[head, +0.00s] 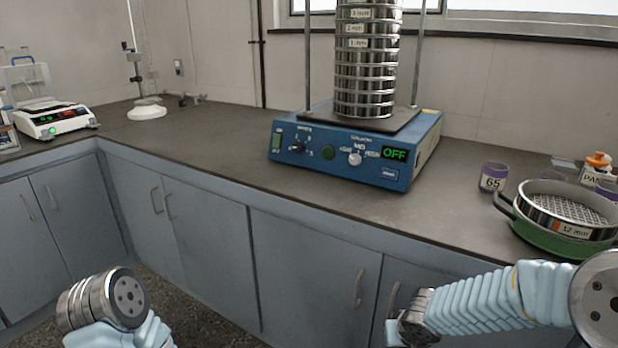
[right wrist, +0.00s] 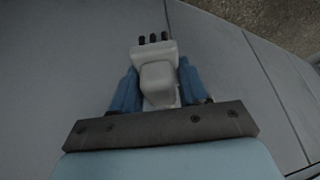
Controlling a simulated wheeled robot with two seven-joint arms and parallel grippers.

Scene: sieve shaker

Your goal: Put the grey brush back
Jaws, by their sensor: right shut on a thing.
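The grey brush (right wrist: 153,53) shows in the right wrist view as a pale grey block with dark bristle tufts at its far end. My right gripper (right wrist: 158,88) is shut on it, with one blue finger on each side. In the head view my right gripper is at the lower edge, in front of the cabinet doors and below the worktop; the brush cannot be made out there. My left arm shows at the lower left of the head view, but its gripper is out of the picture.
The worktop (head: 230,160) holds a blue sieve shaker (head: 345,172) with a stacked sieve column (head: 365,75). A balance (head: 50,120) stands far left. The front worktop is clear.

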